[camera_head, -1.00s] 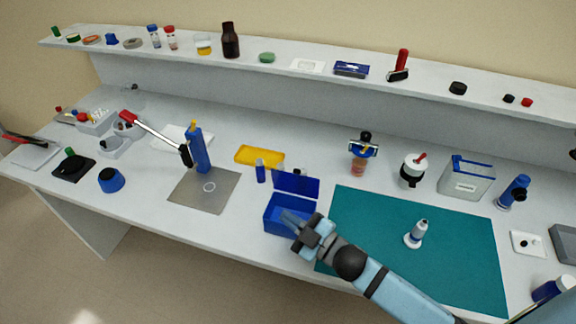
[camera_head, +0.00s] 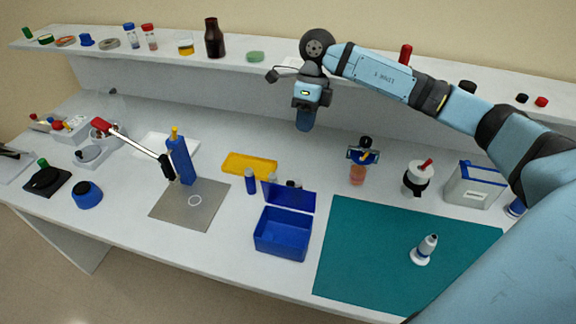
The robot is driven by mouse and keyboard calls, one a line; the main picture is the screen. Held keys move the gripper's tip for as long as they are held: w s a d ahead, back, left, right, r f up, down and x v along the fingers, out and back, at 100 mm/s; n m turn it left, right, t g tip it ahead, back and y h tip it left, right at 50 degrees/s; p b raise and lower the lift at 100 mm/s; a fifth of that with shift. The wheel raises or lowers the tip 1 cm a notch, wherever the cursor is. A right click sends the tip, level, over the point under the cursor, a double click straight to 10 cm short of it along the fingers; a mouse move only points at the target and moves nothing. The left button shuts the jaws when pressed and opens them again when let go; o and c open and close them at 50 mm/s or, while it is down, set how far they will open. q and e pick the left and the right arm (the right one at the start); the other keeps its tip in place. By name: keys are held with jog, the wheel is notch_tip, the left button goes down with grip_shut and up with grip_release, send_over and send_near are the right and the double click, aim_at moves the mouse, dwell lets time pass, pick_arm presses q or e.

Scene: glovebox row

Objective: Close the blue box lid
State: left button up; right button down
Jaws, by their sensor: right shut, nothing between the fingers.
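The blue box (camera_head: 281,240) stands on the white bench left of the green mat. Its blue lid (camera_head: 289,197) is open and stands up along the back edge, tilted backward. The inside of the box looks empty. My right gripper (camera_head: 305,124) is shut and empty, pointing down, raised in the air behind and above the box, in front of the shelf. It is well apart from the lid. My left gripper is not in view.
Small bottles (camera_head: 293,184) and a blue vial (camera_head: 251,181) stand behind and beside the lid. A yellow tray (camera_head: 250,163) lies farther back. The green mat (camera_head: 370,250) holds a white bottle (camera_head: 425,249). An overhead shelf (camera_head: 280,67) runs along the back.

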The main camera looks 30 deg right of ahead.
aim_at(290, 194)
jog(key=s+a+f+p, duration=0.3)
jog(key=s+a+f, duration=0.1)
jog(key=f, duration=0.5)
jog(key=shift+a+f, duration=0.4)
jog(key=shift+a, duration=0.2)
